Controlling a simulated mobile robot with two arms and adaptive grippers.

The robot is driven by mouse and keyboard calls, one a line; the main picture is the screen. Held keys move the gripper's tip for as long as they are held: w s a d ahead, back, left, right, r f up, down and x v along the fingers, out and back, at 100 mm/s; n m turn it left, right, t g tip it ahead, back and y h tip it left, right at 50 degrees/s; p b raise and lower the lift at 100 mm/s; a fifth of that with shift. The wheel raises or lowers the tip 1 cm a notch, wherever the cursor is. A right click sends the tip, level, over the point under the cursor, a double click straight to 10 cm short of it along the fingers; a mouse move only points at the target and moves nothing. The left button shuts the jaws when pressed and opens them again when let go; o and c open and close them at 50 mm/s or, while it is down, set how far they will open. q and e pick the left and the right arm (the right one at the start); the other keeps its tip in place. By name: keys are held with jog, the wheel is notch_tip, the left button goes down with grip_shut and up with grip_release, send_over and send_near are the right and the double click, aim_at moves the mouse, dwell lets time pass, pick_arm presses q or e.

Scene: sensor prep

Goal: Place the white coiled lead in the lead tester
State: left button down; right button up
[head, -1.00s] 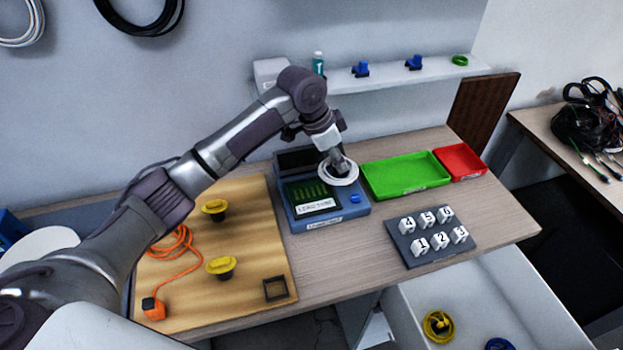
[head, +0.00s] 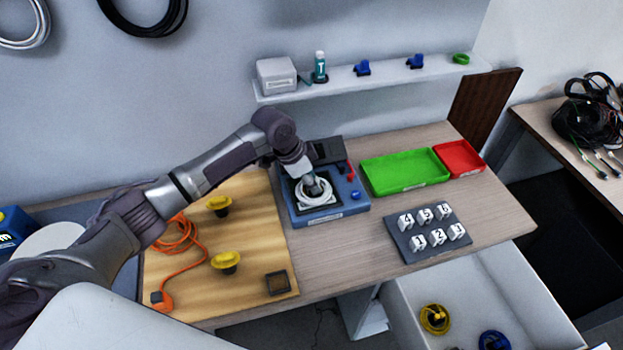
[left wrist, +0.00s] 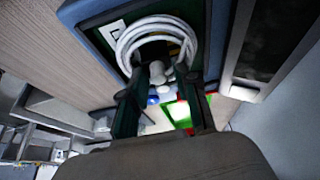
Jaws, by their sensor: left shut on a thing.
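The lead tester (head: 328,213) is a blue box on the table with a dark recessed panel and a raised dark screen part behind it. The white coiled lead (head: 314,200) is over the tester's dark panel. My left gripper (head: 308,186) comes down over the coil and is shut on it. In the left wrist view the white coil (left wrist: 128,42) loops beyond the fingertips of the gripper (left wrist: 160,78), with the tester's blue edge (left wrist: 97,48) around it. I cannot tell whether the coil touches the panel. My right gripper is not in view.
A green tray (head: 405,186) and a red tray (head: 460,172) lie right of the tester. A dark block holding numbered white pieces (head: 418,241) stands in front. A wooden board with an orange lead (head: 200,256) and yellow pieces (head: 226,262) is at left.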

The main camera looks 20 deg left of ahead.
pick_arm(q)
jog(key=c, duration=1)
grip_release()
jog(key=shift+f, duration=0.1)
jog(key=shift+o, duration=0.8)
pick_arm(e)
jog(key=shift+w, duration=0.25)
pick_arm(q)
jog(key=b+v, duration=0.1)
jog(key=v, duration=1.1)
jog(key=shift+b, duration=0.4)
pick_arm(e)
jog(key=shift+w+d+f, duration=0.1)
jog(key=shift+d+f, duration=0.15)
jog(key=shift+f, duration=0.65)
pick_arm(q)
jog(key=shift+d, duration=0.1)
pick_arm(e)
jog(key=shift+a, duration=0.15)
